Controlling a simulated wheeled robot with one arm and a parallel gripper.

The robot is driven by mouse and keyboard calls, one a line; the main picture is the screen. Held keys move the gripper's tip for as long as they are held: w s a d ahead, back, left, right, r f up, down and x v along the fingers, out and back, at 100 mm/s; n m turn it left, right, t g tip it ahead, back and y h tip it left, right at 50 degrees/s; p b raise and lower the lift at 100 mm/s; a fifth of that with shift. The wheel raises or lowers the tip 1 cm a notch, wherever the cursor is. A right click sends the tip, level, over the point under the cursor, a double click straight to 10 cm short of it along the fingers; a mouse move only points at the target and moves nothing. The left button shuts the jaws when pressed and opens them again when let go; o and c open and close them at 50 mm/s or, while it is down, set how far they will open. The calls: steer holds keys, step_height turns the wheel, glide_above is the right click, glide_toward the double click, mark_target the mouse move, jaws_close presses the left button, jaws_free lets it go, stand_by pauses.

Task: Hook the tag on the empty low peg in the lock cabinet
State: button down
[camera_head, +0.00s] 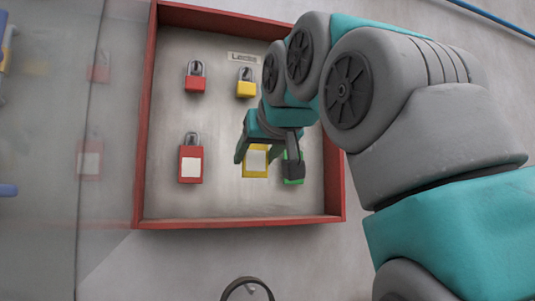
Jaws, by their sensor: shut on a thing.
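The lock cabinet (241,222) is a shallow red-framed box with a pale grey back, seen open in the head view. My gripper (267,160) is in front of its lower right part. Its fingers look shut on a yellow tag (255,160) with a pale label, which shows between them. The tag's top is hidden by my gripper. A green padlock (298,172) shows partly behind the right finger. A red padlock (190,165) with a pale label hangs low on the left. I cannot make out the empty low peg or whether the tag touches it.
A small red padlock (195,80) and a small yellow padlock (246,85) hang in the upper row. My arm covers the cabinet's upper right. A clear panel (55,200) stands at the left. A dark ring-shaped thing (247,280) is below the cabinet.

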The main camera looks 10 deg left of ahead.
steer(key=r+p+x, duration=0.1)
steer(key=p+x, duration=0.1)
steer(key=x, duration=0.6)
steer(key=shift+w, duration=0.15)
stand_by(0.7)
steer(key=shift+f, duration=0.1)
stand_by(0.4)
steer(key=c, duration=0.5)
jaws_free()
steer(key=shift+w+a, duration=0.1)
steer(key=shift+w, duration=0.05)
steer(key=o, duration=0.4)
